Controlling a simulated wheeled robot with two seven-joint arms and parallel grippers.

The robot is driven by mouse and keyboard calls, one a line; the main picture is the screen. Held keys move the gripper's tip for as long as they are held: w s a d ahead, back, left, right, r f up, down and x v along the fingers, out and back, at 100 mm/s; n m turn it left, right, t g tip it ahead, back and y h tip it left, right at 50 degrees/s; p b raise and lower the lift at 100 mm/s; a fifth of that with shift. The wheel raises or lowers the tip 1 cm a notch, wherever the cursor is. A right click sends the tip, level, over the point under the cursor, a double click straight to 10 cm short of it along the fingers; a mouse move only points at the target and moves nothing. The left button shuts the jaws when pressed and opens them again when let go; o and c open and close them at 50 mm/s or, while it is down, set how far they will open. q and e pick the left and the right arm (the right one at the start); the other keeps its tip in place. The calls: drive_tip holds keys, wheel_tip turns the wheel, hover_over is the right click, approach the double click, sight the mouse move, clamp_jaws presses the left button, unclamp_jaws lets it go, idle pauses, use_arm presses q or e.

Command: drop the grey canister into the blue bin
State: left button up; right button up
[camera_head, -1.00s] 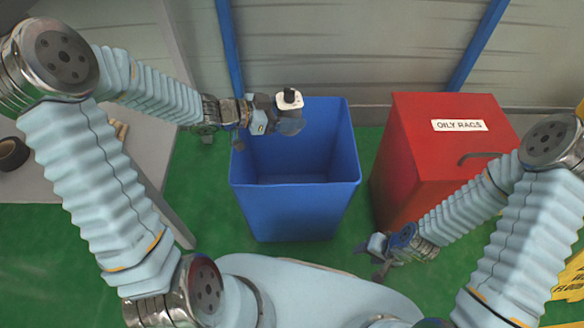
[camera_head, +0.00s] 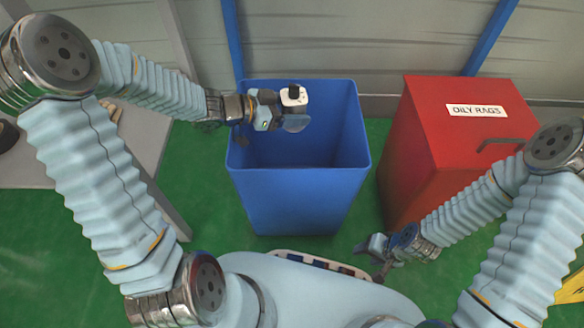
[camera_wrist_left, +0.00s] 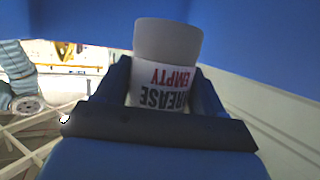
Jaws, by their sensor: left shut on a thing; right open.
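My left gripper (camera_head: 280,110) is shut on the grey canister (camera_head: 294,98), which shows a pale body and a black top in the head view. In the left wrist view the canister (camera_wrist_left: 166,42) stands between the dark fingers, its white label upside down with red and black letters. The blue bin (camera_head: 300,203) stands on the floor with its top open. The gripper and canister appear over the bin's opening, toward its left and back; their height above the rim is hard to tell. My right gripper (camera_head: 378,254) is open and empty, low to the bin's right.
A red cabinet (camera_head: 425,150) labelled "OILY RAGS" stands right of the bin. A grey table (camera_head: 135,145) is at the left. A corrugated wall with blue posts is behind. A yellow sign (camera_head: 572,285) shows at the lower right. Green floor is clear around the bin.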

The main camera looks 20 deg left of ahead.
sight(290, 97)
use_arm(q)
drive_tip(key=o, duration=1.2)
drive_tip(key=shift+r, duration=0.55)
drive_tip(key=r, duration=0.1)
drive_tip(key=r+p, duration=0.2)
drive_tip(key=shift+s+d+r, duration=0.1)
drive_tip(key=shift+s+r, duration=0.1)
drive_tip(key=shift+s, duration=0.1)
drive_tip(key=s+r, duration=0.1)
drive_tip(key=r, duration=0.1)
drive_tip(key=s+d+r+p, duration=0.1)
drive_tip(key=s, duration=0.1)
drive_tip(key=s+r+p, duration=0.1)
drive_tip(key=r, duration=0.1)
drive_tip(key=shift+s+d+r, duration=0.15)
drive_tip(key=shift+s+r, duration=0.1)
drive_tip(key=shift+r, duration=0.05)
drive_tip(key=s+d+r+b, duration=0.2)
drive_tip(key=s+r+b, duration=0.1)
drive_tip(key=s, duration=0.5)
drive_tip(key=shift+s+d+b, duration=0.2)
drive_tip(key=shift+d+b, duration=0.05)
drive_tip(key=shift+b, duration=0.15)
